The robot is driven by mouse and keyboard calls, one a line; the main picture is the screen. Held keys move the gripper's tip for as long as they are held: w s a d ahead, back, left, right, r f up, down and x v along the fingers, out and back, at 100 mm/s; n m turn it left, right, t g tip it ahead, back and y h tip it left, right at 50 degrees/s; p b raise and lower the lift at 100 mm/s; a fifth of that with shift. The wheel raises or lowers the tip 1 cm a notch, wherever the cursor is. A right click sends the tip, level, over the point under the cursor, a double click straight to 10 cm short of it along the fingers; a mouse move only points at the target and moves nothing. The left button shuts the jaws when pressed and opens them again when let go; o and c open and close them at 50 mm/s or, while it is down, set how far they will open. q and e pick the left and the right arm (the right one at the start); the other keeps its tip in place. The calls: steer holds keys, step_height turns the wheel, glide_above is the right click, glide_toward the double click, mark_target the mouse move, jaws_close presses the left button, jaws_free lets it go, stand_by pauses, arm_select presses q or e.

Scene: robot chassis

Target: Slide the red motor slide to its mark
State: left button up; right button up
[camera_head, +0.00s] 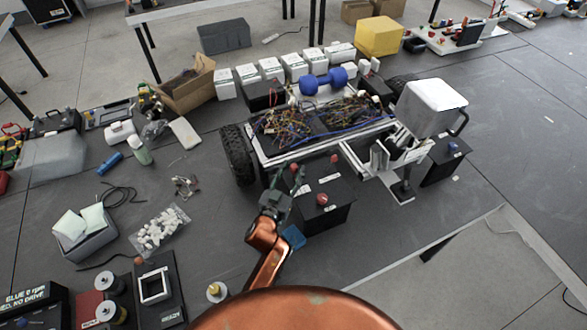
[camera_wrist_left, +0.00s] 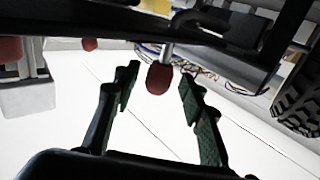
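My left gripper (camera_head: 290,180) is at the front of the robot chassis (camera_head: 325,125), near its left wheel. In the left wrist view my left gripper (camera_wrist_left: 158,85) is open, with a red knob (camera_wrist_left: 159,78) on a short metal stem between its fingers. No clear contact with either finger shows. In the head view a red knob (camera_head: 295,168) shows beside the fingertips, partly hidden. Another red knob (camera_head: 334,158) is at the chassis front, and one more (camera_head: 322,198) is on a black box (camera_head: 335,215). I cannot make out the slide's mark. My right gripper is not in view.
A black wheel (camera_head: 237,155) stands left of the gripper, and tangled wires fill the chassis top. A white box (camera_head: 432,105) stands at its right. A blue block (camera_head: 293,237) lies beside my arm. The grey table is clear at far right.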

arm_select(q)
steer(key=v, duration=1.1)
steer(key=shift+d+f, duration=0.1)
steer(key=shift+f, duration=0.05)
